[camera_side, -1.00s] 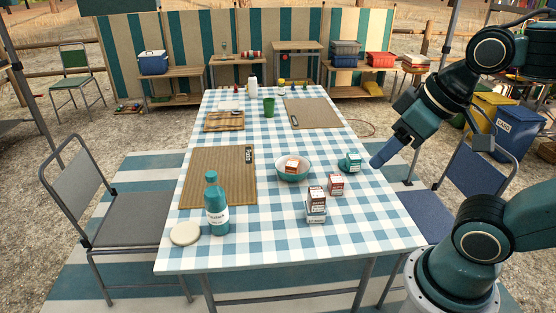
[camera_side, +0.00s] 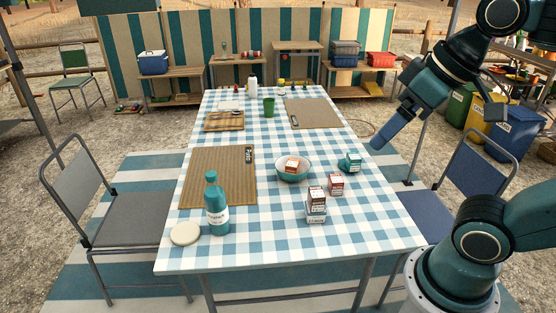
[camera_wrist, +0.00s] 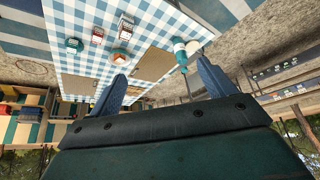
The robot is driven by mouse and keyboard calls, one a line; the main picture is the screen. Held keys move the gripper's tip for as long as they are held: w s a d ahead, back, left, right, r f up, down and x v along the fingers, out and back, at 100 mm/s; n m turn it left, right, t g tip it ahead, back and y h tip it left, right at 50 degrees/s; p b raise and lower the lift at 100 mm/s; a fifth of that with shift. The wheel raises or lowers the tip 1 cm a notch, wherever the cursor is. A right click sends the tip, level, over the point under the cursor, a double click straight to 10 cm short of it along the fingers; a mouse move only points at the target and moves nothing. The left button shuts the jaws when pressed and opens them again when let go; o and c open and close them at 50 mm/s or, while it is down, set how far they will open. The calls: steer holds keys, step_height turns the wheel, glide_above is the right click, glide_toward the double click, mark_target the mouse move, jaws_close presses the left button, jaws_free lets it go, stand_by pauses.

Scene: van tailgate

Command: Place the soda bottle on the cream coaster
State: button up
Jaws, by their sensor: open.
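The teal soda bottle (camera_side: 217,205) with a white label stands upright at the front left of the checked table. The cream coaster (camera_side: 185,234) lies flat just left of the bottle, with nothing on it. In the wrist view, the bottle (camera_wrist: 181,52) and the coaster (camera_wrist: 194,46) show side by side beyond the fingers. My gripper (camera_side: 378,146) is above and beyond the table's right edge, well away from the bottle. In the wrist view its blue fingers (camera_wrist: 161,70) are spread apart and empty.
Chairs flank the table.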

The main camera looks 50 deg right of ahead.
steer(key=t, duration=0.9)
glide_above(222, 200)
steer(key=s, duration=0.4)
step_height(222, 200, down, 32)
steer(key=shift+r, duration=0.15)
steer(key=shift+w, duration=0.1)
steer(key=shift+x, duration=0.85)
steer(key=shift+w, duration=0.15)
steer(key=shift+x, duration=2.7)
